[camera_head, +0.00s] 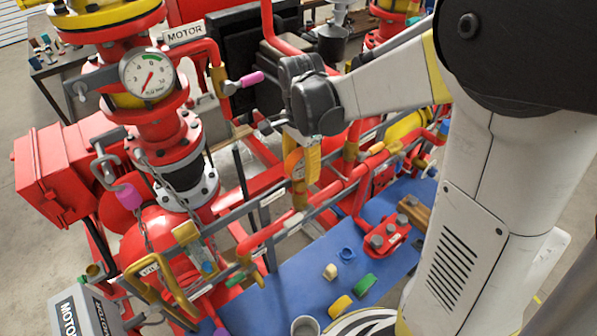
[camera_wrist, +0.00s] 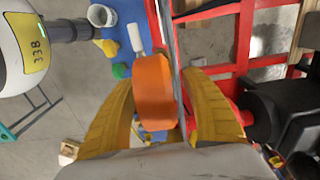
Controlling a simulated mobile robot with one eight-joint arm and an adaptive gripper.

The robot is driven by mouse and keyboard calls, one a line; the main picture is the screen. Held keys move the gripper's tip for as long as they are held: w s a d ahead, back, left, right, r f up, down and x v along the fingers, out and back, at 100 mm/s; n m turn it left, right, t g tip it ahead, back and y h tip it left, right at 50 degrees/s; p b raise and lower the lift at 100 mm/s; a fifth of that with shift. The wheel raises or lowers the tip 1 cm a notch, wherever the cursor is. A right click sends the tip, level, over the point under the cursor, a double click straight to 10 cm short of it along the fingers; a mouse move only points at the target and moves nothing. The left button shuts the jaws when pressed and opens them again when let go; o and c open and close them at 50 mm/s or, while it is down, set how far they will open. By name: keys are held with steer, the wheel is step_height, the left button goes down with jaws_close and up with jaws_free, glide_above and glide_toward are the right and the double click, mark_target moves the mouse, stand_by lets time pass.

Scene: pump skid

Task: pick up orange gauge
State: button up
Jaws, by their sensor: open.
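The orange gauge (camera_wrist: 154,92) is a thick, rounded orange piece in the middle of the wrist view. A bit of orange (camera_head: 292,160) beside my fingers in the head view seems to be the same gauge, mostly covered by them. My gripper (camera_wrist: 160,82) has its two curved yellow fingers spread, one on each side of the gauge, with a visible gap on the right. In the head view my gripper (camera_head: 303,168) points down over the red and grey rails. I cannot tell what holds the gauge up.
Red and grey rails (camera_head: 330,190) run close below my gripper. A blue mat (camera_head: 300,262) holds a green piece (camera_head: 365,285), a yellow piece (camera_head: 340,306), a blue ring (camera_head: 347,254) and a grey cup (camera_head: 305,326). A round dial gauge (camera_head: 148,74) and red pump pipes stand left.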

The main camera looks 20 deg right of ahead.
steer(key=shift+s, duration=0.15)
jaws_close()
steer(key=shift+r, duration=0.1)
steer(key=shift+r, duration=0.45)
steer(key=r, duration=0.1)
steer(key=r+b, duration=0.1)
steer(key=d+r, duration=0.1)
steer(key=shift+s+r, duration=0.25)
steer(key=s+d+r+b, duration=0.2)
steer(key=s+d+r, duration=0.3)
steer(key=d, duration=0.4)
steer(key=shift+s+r, duration=0.2)
steer(key=shift+r, duration=0.55)
steer(key=shift+f, duration=0.1)
